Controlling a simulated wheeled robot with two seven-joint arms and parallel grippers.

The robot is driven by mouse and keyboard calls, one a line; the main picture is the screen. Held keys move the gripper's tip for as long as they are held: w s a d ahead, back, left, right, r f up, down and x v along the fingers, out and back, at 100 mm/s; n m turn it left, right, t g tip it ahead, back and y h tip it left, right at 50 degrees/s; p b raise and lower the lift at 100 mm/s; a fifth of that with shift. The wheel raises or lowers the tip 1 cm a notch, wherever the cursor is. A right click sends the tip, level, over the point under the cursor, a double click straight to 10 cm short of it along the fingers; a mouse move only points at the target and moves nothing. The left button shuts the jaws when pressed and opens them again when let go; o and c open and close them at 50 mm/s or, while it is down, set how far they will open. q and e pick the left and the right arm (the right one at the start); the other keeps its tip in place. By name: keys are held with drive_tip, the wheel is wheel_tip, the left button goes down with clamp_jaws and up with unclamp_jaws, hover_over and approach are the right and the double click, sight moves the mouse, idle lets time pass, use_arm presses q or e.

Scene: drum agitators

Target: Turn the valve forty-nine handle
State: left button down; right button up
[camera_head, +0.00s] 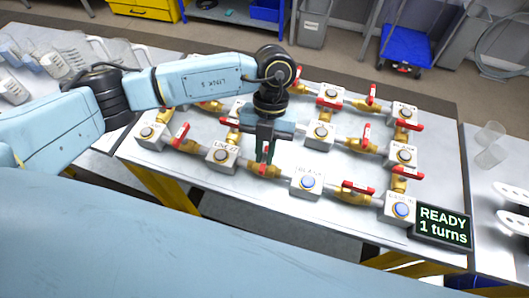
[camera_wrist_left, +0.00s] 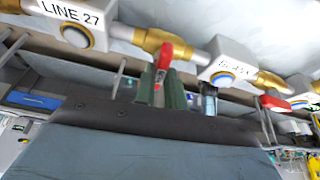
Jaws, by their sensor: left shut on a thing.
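My left gripper (camera_head: 266,150) reaches down over the front row of pipe fittings, between the LINE 27 block (camera_head: 222,157) and a block with a blue button (camera_head: 306,183). In the left wrist view its two green fingers (camera_wrist_left: 165,88) are shut on a red valve handle (camera_wrist_left: 166,55). The handle sits on a brass valve (camera_wrist_left: 154,40) between the LINE 27 block (camera_wrist_left: 75,30) and the other block (camera_wrist_left: 229,60). I cannot read a number on the handle. My right gripper is not in view.
Several other red-handled valves stand close by, including one at the front right (camera_head: 358,187). A display (camera_head: 442,226) reads "READY 1 turns". Clear beakers and jugs (camera_head: 62,62) stand at the left. The bare table front (camera_head: 262,205) is free.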

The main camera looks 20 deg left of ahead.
use_arm(q)
drive_tip(key=shift+m, duration=0.5)
drive_tip(key=shift+r+y+b, duration=0.1)
drive_tip(key=shift+y+b, duration=0.2)
drive_tip(key=c, duration=1.5)
unclamp_jaws()
drive_tip(key=shift+o, duration=0.2)
drive_tip(key=b+v, duration=0.1)
drive_tip(key=v, duration=1.2)
drive_tip(key=shift+r, duration=0.15)
